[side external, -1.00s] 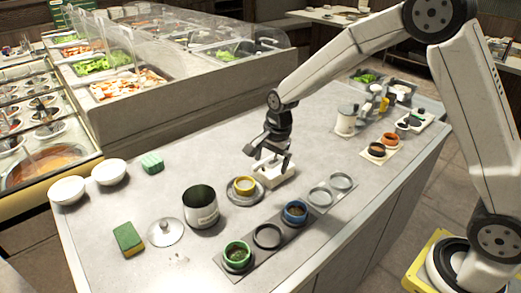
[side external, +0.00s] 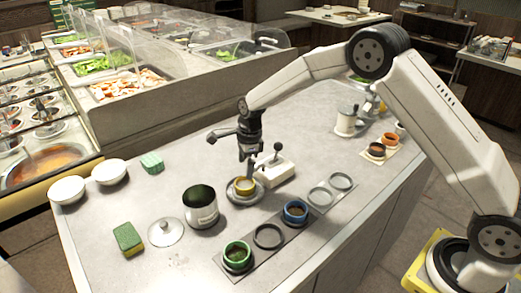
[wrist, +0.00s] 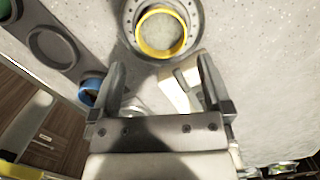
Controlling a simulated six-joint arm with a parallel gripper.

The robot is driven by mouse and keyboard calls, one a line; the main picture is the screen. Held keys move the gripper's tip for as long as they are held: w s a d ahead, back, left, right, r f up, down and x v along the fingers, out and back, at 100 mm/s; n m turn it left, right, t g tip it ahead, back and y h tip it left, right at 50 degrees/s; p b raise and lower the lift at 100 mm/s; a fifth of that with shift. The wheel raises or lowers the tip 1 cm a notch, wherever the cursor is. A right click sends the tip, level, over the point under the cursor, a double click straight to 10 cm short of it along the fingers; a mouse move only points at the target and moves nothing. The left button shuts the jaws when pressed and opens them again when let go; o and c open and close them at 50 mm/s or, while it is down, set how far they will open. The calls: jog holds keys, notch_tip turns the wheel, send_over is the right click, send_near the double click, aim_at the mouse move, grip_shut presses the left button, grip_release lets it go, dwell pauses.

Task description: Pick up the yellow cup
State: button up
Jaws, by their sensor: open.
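The yellow cup (side external: 244,185) stands upright on a round grey saucer (side external: 240,201) near the middle of the counter. In the wrist view the yellow cup (wrist: 163,32) shows as a yellow ring on the saucer (wrist: 200,22), ahead of the fingertips. My gripper (side external: 248,167) is over the cup in the side view, pointing down. I cannot tell whether a finger touches the cup.
A white block with a black-knobbed lever (side external: 276,171) stands just right of the cup. A steel pot (side external: 201,210) is to its left. A grey strip (side external: 285,233) in front holds a green cup (side external: 237,255) and a blue cup (side external: 295,212). Bare counter lies behind.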

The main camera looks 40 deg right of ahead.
aim_at(245, 181)
jog(key=shift+a+f, duration=0.1)
jog(key=shift+f, duration=0.75)
jog(key=shift+w+a+f, duration=0.1)
jog(key=shift+f, duration=2.5)
jog(key=c, duration=1.1)
jog(key=shift+r, duration=0.1)
